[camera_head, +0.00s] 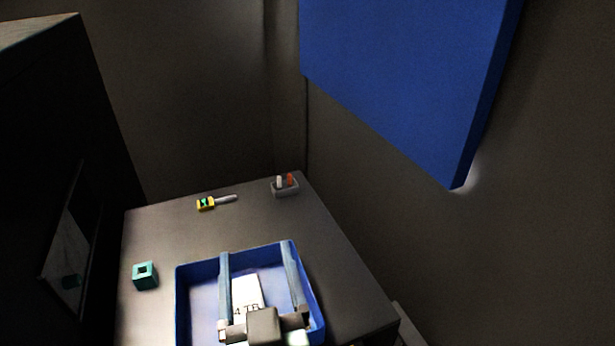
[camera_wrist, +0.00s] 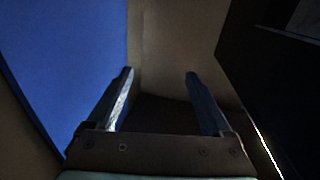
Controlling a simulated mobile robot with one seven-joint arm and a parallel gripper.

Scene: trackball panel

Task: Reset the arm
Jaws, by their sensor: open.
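My gripper (camera_head: 256,250) shows at the bottom of the head view, over the blue tray. Its two long fingers are spread apart and point away from the camera. In the wrist view the fingers (camera_wrist: 159,73) are also apart, with nothing between them. The blue tray (camera_head: 182,300) is partly hidden by my gripper and cut off by the frame edge. A white piece marked "4 TB" (camera_head: 246,290) shows between the fingers and appears to be in the tray.
A teal block with a square hole (camera_head: 145,276), a yellow-and-grey tool (camera_head: 206,203) and a small grey holder (camera_head: 285,188) are on the dark table (camera_head: 160,235). A large blue panel (camera_head: 400,75) hangs upper right. A dark cabinet (camera_head: 55,130) stands left.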

